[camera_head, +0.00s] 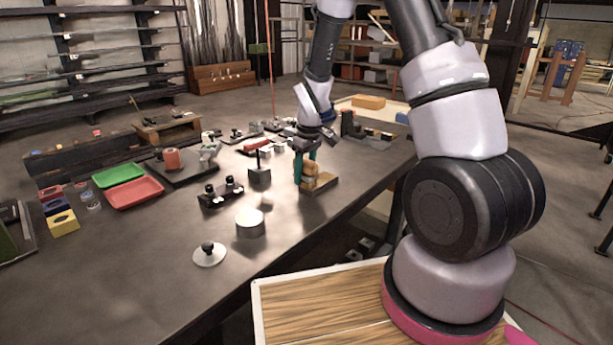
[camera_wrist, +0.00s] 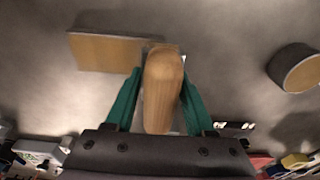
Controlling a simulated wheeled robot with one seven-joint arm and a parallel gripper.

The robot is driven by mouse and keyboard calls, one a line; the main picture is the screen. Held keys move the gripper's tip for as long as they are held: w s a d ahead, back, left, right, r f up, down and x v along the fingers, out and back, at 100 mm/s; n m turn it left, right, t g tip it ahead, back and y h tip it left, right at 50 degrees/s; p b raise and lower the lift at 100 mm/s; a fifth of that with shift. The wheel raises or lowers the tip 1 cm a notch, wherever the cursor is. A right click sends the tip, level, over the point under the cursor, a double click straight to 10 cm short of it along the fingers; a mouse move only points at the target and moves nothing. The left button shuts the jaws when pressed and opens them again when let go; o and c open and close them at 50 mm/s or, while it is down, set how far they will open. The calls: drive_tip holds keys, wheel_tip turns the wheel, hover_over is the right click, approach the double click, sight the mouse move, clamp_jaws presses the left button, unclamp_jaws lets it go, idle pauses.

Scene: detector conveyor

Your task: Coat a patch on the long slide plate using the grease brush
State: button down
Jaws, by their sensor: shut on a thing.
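My gripper (camera_head: 305,167), with green fingers, is shut on a rounded wooden handle, taken as the grease brush (camera_wrist: 162,95). In the wrist view the handle stands between the two fingers of my gripper (camera_wrist: 157,98), its rounded end away from the palm. Its bristles cannot be seen. In the head view the gripper is low over the right edge of the dark table, at a small tan block piece (camera_head: 322,186). A tan block (camera_wrist: 104,52) also shows beyond the left finger in the wrist view. I cannot tell which piece is the long slide plate.
A grey cylinder (camera_head: 250,222), a white disc with a black knob (camera_head: 209,254) and a black fixture (camera_head: 221,192) stand nearby. Red (camera_head: 134,192) and green (camera_head: 119,175) trays lie to the left. The front left of the dark table (camera_head: 120,270) is clear.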

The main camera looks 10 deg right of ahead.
sight(305, 159)
drive_tip(key=shift+d+r, duration=0.15)
drive_tip(key=shift+r, duration=3.45)
